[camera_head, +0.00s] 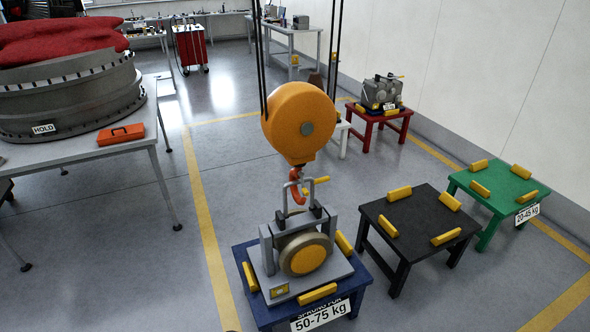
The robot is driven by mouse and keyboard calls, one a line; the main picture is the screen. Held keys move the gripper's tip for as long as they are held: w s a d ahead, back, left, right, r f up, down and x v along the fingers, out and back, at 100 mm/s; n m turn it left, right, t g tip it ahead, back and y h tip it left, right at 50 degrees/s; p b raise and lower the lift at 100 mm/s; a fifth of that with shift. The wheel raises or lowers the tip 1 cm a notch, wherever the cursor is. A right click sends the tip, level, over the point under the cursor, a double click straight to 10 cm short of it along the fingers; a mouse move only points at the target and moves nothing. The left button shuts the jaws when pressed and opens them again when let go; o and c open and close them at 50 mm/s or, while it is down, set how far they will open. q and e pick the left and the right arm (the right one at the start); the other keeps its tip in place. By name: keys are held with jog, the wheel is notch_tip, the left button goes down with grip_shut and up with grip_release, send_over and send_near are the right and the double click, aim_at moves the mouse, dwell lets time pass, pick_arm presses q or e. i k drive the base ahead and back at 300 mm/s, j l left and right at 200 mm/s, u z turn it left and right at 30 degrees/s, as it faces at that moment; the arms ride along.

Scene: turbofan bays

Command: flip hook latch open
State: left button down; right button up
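An orange hoist block (299,122) hangs on dark ropes in the middle of the head view. Below it hangs a red-orange hook (296,188), beside or within the grey lifting bail (312,194) of a grey unit (292,248) with a round yellow-centred face. A small yellow bar (319,180) sticks out to the right at hook height; it may be the latch lever. Whether the latch is open or shut is too small to tell, and whether the hook carries the bail is unclear. Neither of my grippers is in view.
The unit stands on a blue table (259,309) with yellow blocks and a 50-75 kg sign. A black table (421,222) and a green table (500,187) stand to the right. A grey workbench (95,149) is at left. Floor between is clear.

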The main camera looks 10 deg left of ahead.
aim_at(305, 193)
jog(key=i+u, duration=0.2)
jog(key=i, duration=0.8)
jog(key=z, duration=0.6)
